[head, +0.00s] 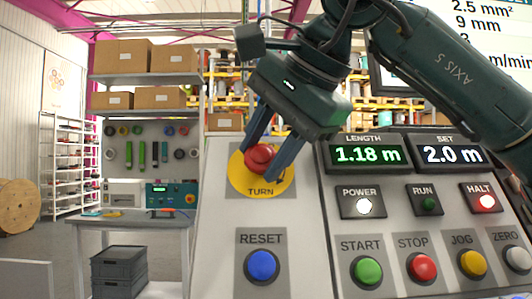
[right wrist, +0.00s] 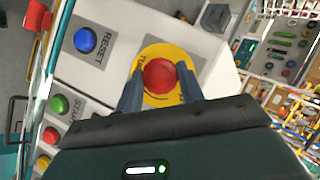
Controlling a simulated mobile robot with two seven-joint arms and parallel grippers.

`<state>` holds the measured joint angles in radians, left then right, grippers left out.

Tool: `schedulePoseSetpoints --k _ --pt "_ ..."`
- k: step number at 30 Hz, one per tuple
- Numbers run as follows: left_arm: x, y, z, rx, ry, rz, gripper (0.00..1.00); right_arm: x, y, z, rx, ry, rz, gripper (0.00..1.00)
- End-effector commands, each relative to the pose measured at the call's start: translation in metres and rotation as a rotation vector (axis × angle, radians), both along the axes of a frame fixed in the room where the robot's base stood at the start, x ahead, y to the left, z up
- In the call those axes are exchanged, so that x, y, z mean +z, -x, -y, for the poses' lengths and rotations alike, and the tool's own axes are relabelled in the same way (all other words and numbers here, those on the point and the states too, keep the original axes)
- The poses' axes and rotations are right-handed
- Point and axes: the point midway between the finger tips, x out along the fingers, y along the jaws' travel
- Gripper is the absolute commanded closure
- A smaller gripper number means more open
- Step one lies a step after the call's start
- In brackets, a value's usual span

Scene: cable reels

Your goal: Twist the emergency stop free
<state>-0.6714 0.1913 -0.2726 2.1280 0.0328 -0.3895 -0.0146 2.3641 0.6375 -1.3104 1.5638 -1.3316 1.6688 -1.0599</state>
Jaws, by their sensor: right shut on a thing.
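The emergency stop (head: 261,157) is a red mushroom knob on a yellow disc (head: 240,182) marked TURN, on the sloped grey panel. It also shows in the right wrist view (right wrist: 159,75). My right gripper (head: 265,160) reaches down from the upper right with its two blue-grey fingers on either side of the knob, shut on it. In the right wrist view the fingers (right wrist: 160,85) flank the red knob over the yellow disc. The fingers hide part of the disc and its lettering. My left gripper is not in view.
A blue RESET button (head: 262,266) sits below the stop. To the right are a green START button (head: 367,271), a red STOP button (head: 422,267), and lit displays (head: 367,155) reading 1.18 m and 2.0 m. Shelves with boxes stand behind.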

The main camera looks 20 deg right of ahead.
Motion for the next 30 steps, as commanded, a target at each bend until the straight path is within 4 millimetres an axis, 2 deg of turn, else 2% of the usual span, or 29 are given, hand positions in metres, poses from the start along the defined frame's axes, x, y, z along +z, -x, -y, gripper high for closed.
schedulePoseSetpoints --k 9,10,18,26,30 --pt "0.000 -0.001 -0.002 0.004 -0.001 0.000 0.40 0.001 0.000 0.000 -0.002 -0.002 0.002 0.85" --pt "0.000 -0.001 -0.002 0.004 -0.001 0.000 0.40 0.001 0.000 0.000 -0.002 -0.002 0.002 0.62" --pt "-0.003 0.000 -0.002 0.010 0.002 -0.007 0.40 0.000 0.000 0.000 -0.001 -0.001 0.001 0.40" --pt "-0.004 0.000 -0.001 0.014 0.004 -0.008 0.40 0.001 0.001 0.000 0.000 -0.001 0.001 0.40" --pt "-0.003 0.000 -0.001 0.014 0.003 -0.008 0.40 0.012 0.008 0.004 0.000 -0.003 0.003 0.40"
